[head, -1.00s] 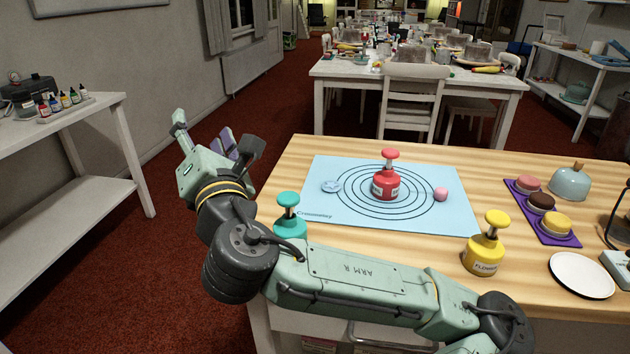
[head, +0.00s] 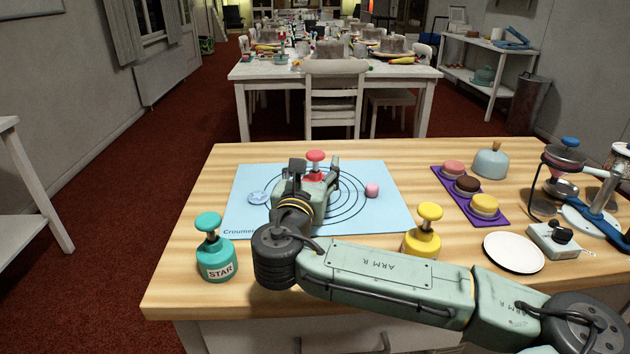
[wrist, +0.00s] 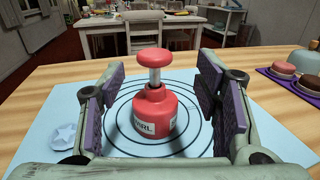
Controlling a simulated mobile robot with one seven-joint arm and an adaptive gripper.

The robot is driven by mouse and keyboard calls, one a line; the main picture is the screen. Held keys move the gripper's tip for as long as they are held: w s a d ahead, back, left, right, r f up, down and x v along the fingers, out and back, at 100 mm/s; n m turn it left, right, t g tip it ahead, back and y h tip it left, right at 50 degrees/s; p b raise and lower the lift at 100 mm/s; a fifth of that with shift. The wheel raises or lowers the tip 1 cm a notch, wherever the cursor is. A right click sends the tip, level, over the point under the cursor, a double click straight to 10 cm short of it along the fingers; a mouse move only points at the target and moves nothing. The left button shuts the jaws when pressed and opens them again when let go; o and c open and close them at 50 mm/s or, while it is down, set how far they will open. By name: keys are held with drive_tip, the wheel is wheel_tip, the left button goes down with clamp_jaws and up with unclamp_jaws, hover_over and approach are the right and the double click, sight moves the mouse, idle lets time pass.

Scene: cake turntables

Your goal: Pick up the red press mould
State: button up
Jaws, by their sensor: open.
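The red press mould (wrist: 155,120) stands upright near the middle of the rings on the blue mat (wrist: 50,115) in the wrist view. It has a red round knob, a metal stem and a red body with a white label. In the head view only its upper part (head: 316,157) shows, with the rest hidden behind my gripper (head: 315,172). My gripper is open. In the wrist view its two purple-padded fingers (wrist: 160,95) stand to the left and right of the mould, with gaps on both sides.
A teal press mould (head: 216,255) stands left of my arm, and a yellow one (head: 422,235) just behind it. A star disc (head: 258,198) and a pink ball (head: 372,190) lie on the mat. A purple tray (head: 447,186) of small cakes and a white plate (head: 514,253) are at right.

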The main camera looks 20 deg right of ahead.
sight(314, 162)
drive_tip(key=shift+a+f+p+x, duration=0.15)
drive_tip(key=shift+p+x, duration=0.25)
drive_tip(key=shift+x, duration=0.95)
drive_tip(key=shift+a+f+p+x, duration=0.1)
drive_tip(key=shift+p+x, duration=0.25)
drive_tip(key=shift+x, duration=1.05)
drive_tip(key=shift+w, duration=0.15)
drive_tip(key=shift+c, duration=0.4)
clamp_jaws()
